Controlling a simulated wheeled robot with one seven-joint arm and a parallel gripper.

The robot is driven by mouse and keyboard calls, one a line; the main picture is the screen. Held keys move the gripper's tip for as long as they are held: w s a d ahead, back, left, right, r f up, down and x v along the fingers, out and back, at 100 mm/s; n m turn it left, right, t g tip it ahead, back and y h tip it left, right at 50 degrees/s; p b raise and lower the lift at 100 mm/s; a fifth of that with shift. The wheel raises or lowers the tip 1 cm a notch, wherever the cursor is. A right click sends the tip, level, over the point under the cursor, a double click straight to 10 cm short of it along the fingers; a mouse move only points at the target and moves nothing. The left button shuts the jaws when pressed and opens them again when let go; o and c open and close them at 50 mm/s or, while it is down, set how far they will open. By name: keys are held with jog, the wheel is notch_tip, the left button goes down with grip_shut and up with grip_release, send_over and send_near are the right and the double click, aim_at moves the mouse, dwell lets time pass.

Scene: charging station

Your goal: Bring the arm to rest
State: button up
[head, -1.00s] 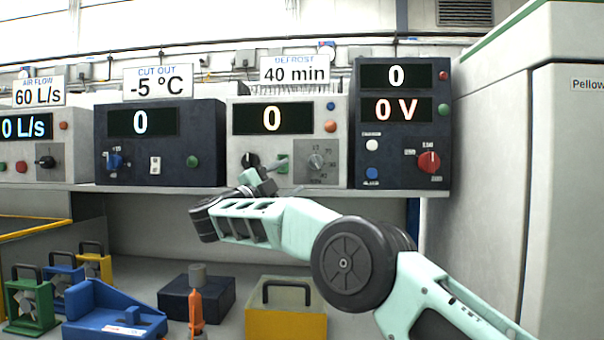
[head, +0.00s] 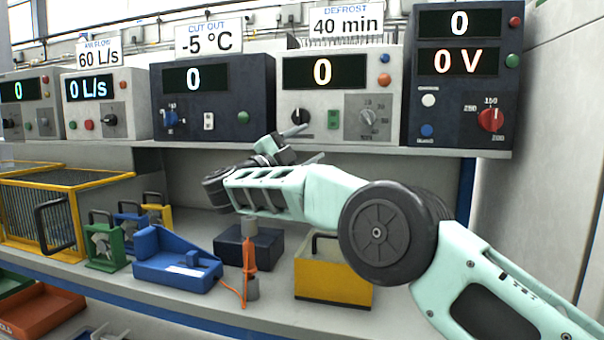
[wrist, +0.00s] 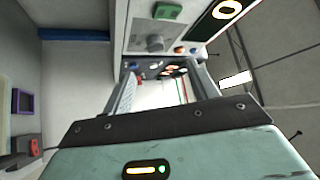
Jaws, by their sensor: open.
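My arm, pale green with dark joints, reaches in from the lower right of the head view. My gripper (head: 297,145) is in front of the lower edge of the white DEFROST unit (head: 297,93), near its black knob and green switch. In the wrist view my gripper (wrist: 165,85) shows two fingers spread apart with nothing between them. The gripper is open and empty. From the head view I cannot tell whether a fingertip touches the unit. The arm hides part of the shelf edge and the bench behind it.
The dark voltage unit (head: 463,110) and the CUT OUT unit (head: 213,125) flank the DEFROST unit. Below are a yellow box (head: 333,277), a dark box (head: 262,250), a blue fixture (head: 175,270) and an orange-cabled tool (head: 249,260). A yellow cage (head: 95,215) stands left. A tall pale cabinet (head: 535,140) bounds the right.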

jog(key=a+r+n+t+y, duration=0.4)
jog(key=a+n+t+y, duration=0.6)
jog(key=n+y, duration=0.6)
jog(key=s+a+f+n+g+y, duration=0.6)
jog(key=s+f+n+g+y, duration=0.45)
jog(key=s+y, duration=0.2)
jog(key=s+d+f+n+g+h, duration=0.1)
jog(key=s+d+f+n+g, duration=0.15)
jog(key=s+f, duration=0.35)
jog(key=s+d+f+n+g+h, duration=0.25)
jog(key=s+f+g, duration=0.2)
jog(key=s, duration=0.35)
jog(key=s+d+f+g+h, duration=0.25)
jog(key=s+d+f, duration=0.25)
jog(key=s+d, duration=0.5)
jog(key=s+d+f+g+h, duration=0.25)
jog(key=s+d+f, duration=0.25)
jog(key=s+d, duration=0.4)
notch_tip(320, 180, up, 15)
jog(key=s+d+h+p, duration=0.1)
jog(key=p, duration=1.4)
jog(key=shift+s+d+n, duration=0.2)
jog(key=shift+d+n, duration=0.15)
jog(key=shift+d, duration=0.05)
